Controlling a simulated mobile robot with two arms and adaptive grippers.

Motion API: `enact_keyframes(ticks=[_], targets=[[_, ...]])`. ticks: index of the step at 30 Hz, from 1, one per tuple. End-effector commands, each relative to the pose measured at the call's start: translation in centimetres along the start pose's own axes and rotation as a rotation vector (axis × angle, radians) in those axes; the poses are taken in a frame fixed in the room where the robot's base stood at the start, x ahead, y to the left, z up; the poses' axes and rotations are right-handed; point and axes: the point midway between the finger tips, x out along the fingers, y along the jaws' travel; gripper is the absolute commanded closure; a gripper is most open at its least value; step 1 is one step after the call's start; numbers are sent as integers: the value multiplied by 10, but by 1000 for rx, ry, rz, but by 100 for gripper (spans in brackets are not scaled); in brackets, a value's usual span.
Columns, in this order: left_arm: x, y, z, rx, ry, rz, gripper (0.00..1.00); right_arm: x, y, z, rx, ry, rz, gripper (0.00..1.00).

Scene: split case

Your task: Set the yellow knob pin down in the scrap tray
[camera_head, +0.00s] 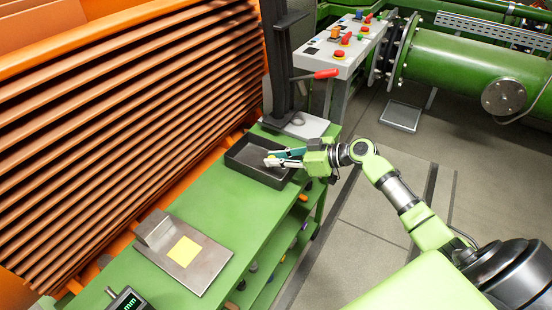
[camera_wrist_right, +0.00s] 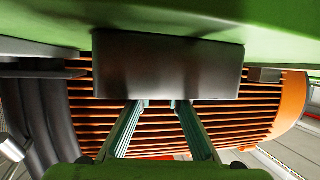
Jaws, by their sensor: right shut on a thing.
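The scrap tray (camera_head: 250,172) is a dark, shallow open box at the far end of the green bench. My right gripper (camera_head: 276,158) reaches in from the right, over the tray's right part. It is shut on the yellow knob pin (camera_head: 271,157), of which only a small yellow bit shows at the fingertips. I cannot tell whether the pin touches the tray floor. In the right wrist view, the tray's dark outer wall (camera_wrist_right: 167,66) fills the upper middle, and the fingers (camera_wrist_right: 158,115) reach to it; the pin is hidden there. My left gripper is not in view.
A black press column (camera_head: 281,60) with a red-handled lever (camera_head: 326,73) stands just behind the tray. A metal plate (camera_head: 197,267) with a yellow square lies nearer on the bench. An orange louvred wall (camera_head: 130,95) borders the left. Bench between plate and tray is clear.

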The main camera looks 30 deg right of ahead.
Motion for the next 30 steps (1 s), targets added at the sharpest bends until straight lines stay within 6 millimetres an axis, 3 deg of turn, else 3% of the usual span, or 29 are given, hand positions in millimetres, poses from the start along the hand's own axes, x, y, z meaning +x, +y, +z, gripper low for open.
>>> enact_keyframes(ticks=[2, 3, 5, 20, 26, 30], targets=[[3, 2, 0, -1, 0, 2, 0, 1, 0, 2, 0, 1, 0, 100], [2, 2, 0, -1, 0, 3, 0, 1, 0, 2, 0, 1, 0, 80], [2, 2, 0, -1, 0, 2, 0, 1, 0, 1, 0, 1, 0, 66], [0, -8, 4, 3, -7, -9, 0, 0, 0, 0, 0, 0, 0, 66], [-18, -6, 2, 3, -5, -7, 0, -7, 0, -18, -1, 1, 1, 66], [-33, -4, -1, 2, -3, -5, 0, -18, 0, -44, -4, 1, 0, 66]])
